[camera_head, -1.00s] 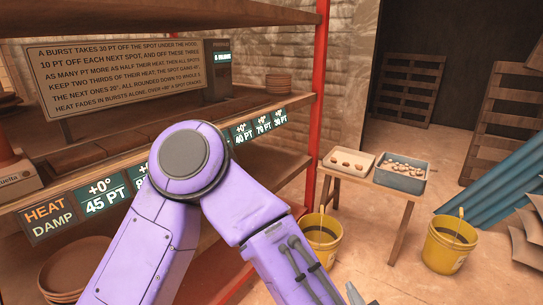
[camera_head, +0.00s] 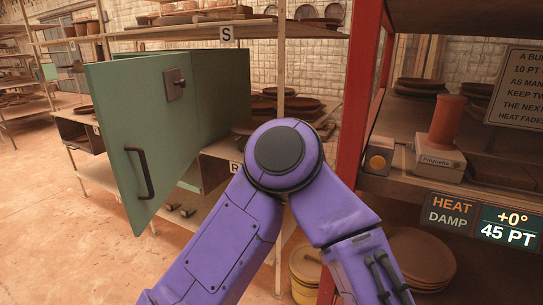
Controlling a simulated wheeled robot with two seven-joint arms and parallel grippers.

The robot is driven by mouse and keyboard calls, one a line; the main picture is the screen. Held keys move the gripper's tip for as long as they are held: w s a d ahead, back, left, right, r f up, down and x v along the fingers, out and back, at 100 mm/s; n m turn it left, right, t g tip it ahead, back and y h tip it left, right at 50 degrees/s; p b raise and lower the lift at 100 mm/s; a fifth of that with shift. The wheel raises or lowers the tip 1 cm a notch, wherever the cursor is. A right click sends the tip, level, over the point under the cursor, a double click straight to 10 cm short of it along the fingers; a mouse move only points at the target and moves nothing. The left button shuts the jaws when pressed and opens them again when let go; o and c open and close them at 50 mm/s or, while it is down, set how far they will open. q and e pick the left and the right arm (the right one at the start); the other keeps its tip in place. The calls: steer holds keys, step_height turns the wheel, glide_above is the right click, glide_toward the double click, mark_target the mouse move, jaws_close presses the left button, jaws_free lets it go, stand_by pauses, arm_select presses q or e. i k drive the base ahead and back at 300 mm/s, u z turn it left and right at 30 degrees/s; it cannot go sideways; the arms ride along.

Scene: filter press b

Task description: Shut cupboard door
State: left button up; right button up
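A green cupboard door (camera_head: 140,130) stands swung open in the left half of the head view. It has a dark bar handle (camera_head: 141,173) near its lower left edge and a metal plate with a knob (camera_head: 175,84) near its top. The green cupboard side (camera_head: 222,85) shows behind it, on a shelf rack. One of my purple arms is bent across the middle foreground, to the right of the door and apart from it in the picture. Neither gripper shows in the view.
Wooden racks hold brown plates and pots (camera_head: 290,103). A red post (camera_head: 357,130) stands right of centre, beside shelves with an orange cylinder (camera_head: 446,120) and a heat and damp display (camera_head: 480,222). A yellow bucket (camera_head: 304,272) is low behind my arm. Floor is clear at left.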

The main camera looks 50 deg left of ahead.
mark_target(150, 141)
steer(key=u, duration=2.3)
